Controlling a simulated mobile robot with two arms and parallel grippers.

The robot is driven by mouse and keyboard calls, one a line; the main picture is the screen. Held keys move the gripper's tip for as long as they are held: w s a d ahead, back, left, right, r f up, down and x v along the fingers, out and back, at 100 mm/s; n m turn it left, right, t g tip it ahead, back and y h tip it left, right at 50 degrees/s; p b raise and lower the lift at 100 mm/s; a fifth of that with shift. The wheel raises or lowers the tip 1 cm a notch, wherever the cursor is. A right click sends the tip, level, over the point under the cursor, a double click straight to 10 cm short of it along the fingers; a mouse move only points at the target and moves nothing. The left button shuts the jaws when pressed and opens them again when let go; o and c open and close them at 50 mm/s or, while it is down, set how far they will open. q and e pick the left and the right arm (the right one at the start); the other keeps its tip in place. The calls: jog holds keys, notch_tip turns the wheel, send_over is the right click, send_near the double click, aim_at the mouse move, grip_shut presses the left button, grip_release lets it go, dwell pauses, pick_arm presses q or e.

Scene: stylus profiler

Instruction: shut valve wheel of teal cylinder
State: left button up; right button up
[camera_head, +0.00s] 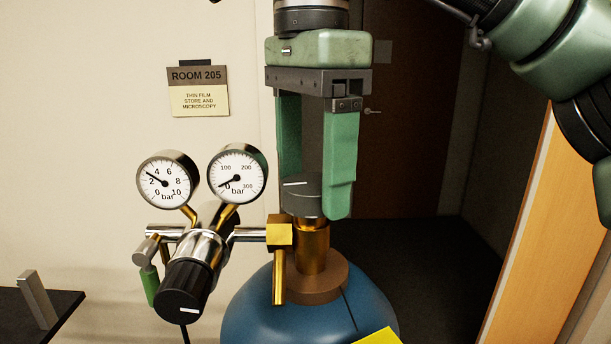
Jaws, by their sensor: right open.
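The teal cylinder (262,312) stands at the bottom centre; its rounded shoulder looks blue. A brass valve (312,240) rises from it. The dark grey valve wheel (303,197), with a white line on its top, sits above the brass. My right gripper (313,190) points down from above, open, with its green fingers on either side of the wheel. The right finger hides part of the wheel's right side. I cannot tell whether the fingers touch it. My left gripper is not in view.
A regulator (205,248) with a black knob (187,289) and two gauges, the left (166,180) and the right (238,174), joins the valve's left side. A dark table (62,302) is at lower left. A door (410,130) stands behind.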

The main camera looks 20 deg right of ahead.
jog(key=shift+c, duration=0.3)
grip_shut()
jog(key=m, duration=0.5)
jog(key=shift+m, duration=0.4)
jog(key=m, duration=0.5)
jog(key=shift+o, duration=0.8)
grip_release()
